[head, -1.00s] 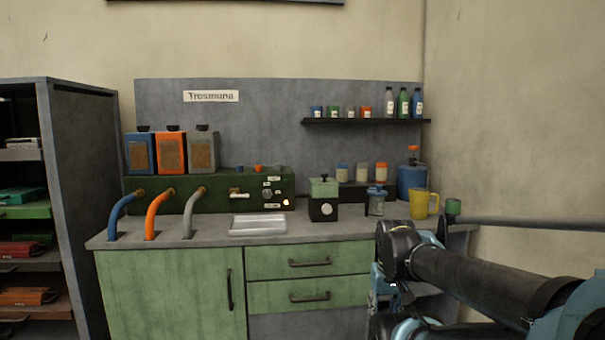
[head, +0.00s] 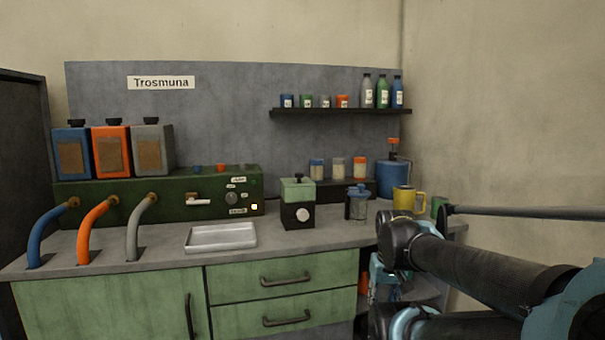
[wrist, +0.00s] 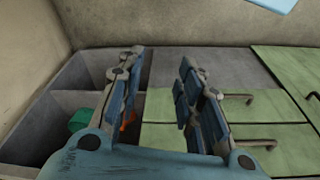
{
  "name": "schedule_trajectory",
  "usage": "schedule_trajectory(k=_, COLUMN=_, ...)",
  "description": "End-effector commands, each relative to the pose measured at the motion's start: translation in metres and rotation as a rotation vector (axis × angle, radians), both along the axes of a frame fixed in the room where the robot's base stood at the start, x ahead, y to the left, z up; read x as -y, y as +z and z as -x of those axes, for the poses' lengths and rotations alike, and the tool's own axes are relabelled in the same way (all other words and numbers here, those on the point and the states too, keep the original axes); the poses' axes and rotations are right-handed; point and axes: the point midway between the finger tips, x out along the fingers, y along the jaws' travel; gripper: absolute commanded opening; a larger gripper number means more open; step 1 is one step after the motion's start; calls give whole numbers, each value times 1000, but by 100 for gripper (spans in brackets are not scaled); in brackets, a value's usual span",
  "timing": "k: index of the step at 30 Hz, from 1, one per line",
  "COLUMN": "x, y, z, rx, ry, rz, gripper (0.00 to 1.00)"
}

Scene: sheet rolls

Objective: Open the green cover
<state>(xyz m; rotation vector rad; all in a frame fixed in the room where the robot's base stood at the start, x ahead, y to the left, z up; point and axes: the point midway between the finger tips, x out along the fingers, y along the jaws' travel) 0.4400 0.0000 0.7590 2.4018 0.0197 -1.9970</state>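A black box with a green cover (head: 298,189) and a black knob on top stands on the counter in the head view. The cover sits on the box, and a round white dial shows on the box's front. My gripper (wrist: 160,62) is open and empty in the wrist view, its two blue-grey fingers well apart. It points toward the green drawer fronts (wrist: 220,105) below the counter, away from the box. The box is not visible in the wrist view. In the head view my arm covers the right side, and the fingers cannot be made out.
A metal tray (head: 221,238) lies left of the box. A glass jar (head: 358,205) with a blue lid stands close on its right, then a yellow mug (head: 408,198). A green machine (head: 160,195) with coloured hoses is at left. A shelf (head: 340,111) hangs above.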

Motion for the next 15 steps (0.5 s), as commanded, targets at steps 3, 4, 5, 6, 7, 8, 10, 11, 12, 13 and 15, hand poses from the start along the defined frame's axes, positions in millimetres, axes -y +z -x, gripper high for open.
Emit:
schedule_trajectory(k=3, x=0, y=2, z=2, rx=3, ry=1, rz=0, gripper=48)
schedule_trajectory(k=4, x=0, y=6, z=6, rx=10, ry=4, rz=0, gripper=48)
schedule_trajectory(k=5, x=-1, y=9, z=6, rx=12, ry=8, rz=-2, gripper=48)
schedule_trajectory(k=6, x=-2, y=15, z=3, rx=13, ry=18, rz=-3, gripper=48)
schedule_trajectory(k=7, x=-3, y=21, z=-1, rx=14, ry=28, rz=-4, gripper=48)
schedule_trajectory(k=8, x=-4, y=28, z=-6, rx=14, ry=41, rz=-6, gripper=48)
schedule_trajectory(k=10, x=-9, y=50, z=-22, rx=15, ry=83, rz=-11, gripper=48)
schedule_trajectory(k=11, x=-12, y=61, z=-29, rx=17, ry=104, rz=-15, gripper=48)
schedule_trajectory(k=12, x=-16, y=78, z=-40, rx=19, ry=136, rz=-18, gripper=48)
schedule_trajectory(k=13, x=-19, y=91, z=-49, rx=22, ry=162, rz=-21, gripper=48)
schedule_trajectory(k=15, x=-27, y=122, z=-72, rx=27, ry=223, rz=-29, gripper=48)
